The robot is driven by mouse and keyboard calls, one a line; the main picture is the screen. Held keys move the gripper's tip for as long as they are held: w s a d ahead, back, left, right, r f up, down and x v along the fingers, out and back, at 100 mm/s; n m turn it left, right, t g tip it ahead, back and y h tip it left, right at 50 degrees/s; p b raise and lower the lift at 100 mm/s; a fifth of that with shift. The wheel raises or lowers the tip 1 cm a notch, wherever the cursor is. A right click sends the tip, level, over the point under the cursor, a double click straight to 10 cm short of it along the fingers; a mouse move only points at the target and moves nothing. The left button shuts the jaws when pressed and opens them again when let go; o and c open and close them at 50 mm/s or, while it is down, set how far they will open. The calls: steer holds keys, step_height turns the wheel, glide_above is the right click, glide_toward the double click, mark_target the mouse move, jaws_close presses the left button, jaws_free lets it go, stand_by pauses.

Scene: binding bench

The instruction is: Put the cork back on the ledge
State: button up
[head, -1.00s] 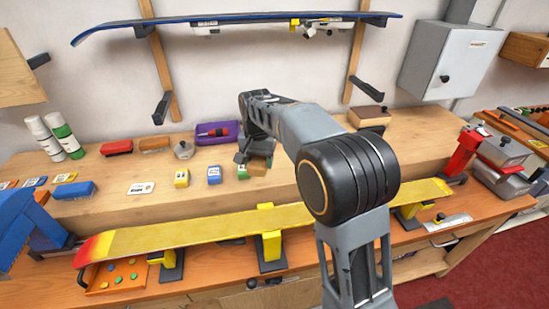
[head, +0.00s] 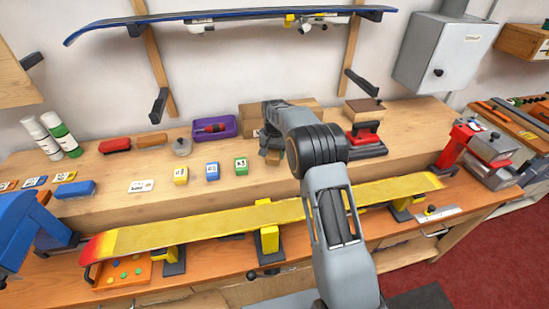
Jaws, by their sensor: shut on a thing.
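The cork (head: 272,156) is a small brown block held at the end of my arm, over the raised wooden ledge (head: 108,174). My gripper (head: 271,148) is shut on it; the fingers are small and partly hidden by my own arm. The cork is right of the green-labelled block and behind the yellow ski. I cannot tell whether its underside touches the ledge.
On the ledge stand yellow, blue and green blocks (head: 212,171), a purple tray (head: 214,128), a cardboard-coloured box (head: 250,117) and a red device (head: 367,138). The yellow ski (head: 210,223) lies in front. The ledge right of my gripper looks partly clear.

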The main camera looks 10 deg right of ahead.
steer(key=shift+w+d+f+p, duration=0.2)
steer(key=shift+f+p, duration=0.1)
steer(key=shift+f, duration=0.2)
steer(key=shift+f+p, duration=0.4)
steer(key=shift+f, duration=0.95)
steer(key=shift+f, duration=0.2)
steer(key=o, duration=1)
steer(key=shift+o, duration=0.2)
steer(key=shift+r, duration=0.1)
